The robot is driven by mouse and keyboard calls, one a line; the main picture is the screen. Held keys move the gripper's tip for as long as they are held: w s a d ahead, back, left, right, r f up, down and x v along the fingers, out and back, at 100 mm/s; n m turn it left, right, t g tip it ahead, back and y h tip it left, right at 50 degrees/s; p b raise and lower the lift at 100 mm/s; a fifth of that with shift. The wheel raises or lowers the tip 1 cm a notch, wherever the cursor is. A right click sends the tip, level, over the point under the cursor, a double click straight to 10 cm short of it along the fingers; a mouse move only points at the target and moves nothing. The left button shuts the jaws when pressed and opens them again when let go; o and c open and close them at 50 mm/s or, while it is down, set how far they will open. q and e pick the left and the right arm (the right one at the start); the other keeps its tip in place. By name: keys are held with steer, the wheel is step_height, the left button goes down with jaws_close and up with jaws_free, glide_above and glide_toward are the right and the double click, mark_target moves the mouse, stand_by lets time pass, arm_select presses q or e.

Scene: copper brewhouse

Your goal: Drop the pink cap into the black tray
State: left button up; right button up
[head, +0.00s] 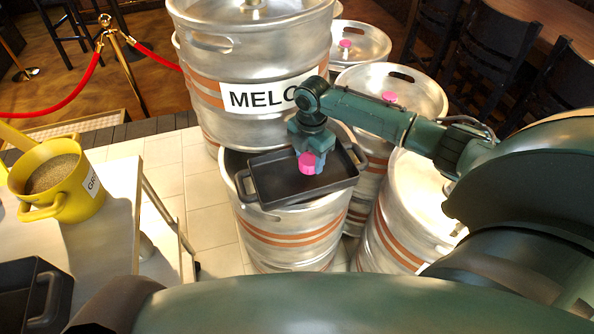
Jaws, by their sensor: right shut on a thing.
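The pink cap (307,163) is held in my right gripper (307,152), which points down and is shut on it. The cap is over the inside of the black tray (268,194); I cannot tell whether it touches the tray floor. The tray is a shallow rectangle with handles, and it rests slightly tilted on top of a steel keg. My gripper hides part of the tray's back wall. My left gripper is not in view.
The keg (290,232) bears the tray. A taller keg marked MELO (245,60) stands right behind. Other kegs (410,95) with pink caps stand to the right. A yellow pot (70,185) and another black container (45,300) are on a table at left.

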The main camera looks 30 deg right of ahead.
steer(key=o, duration=1.3)
steer(key=shift+o, duration=0.2)
steer(key=shift+r, duration=0.1)
step_height(320, 180, up, 13)
